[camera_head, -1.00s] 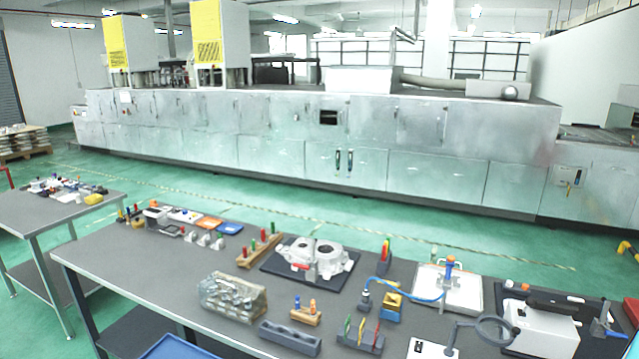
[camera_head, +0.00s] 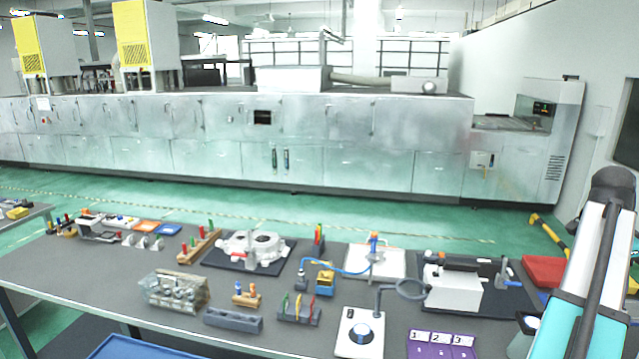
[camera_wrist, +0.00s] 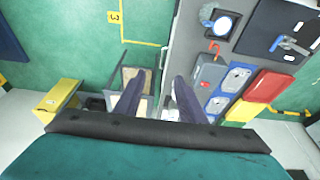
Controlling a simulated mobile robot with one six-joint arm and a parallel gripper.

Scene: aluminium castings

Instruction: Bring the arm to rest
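My gripper (camera_wrist: 159,78) shows in the wrist view as two dark fingers with a clear gap between them; it is open, and I see nothing held. Behind the gap lie the green floor and some pale, box-like things lower down. In the head view my arm, white and teal, rises at the right edge beside the workbench (camera_head: 90,270). The gripper itself does not show there.
In the wrist view a bench with a red box (camera_wrist: 269,86) and a grey case (camera_wrist: 210,72) lies right of the fingers. A yellow box (camera_wrist: 57,98) stands left on the floor. In the head view a white casting (camera_head: 252,248) sits on the crowded bench.

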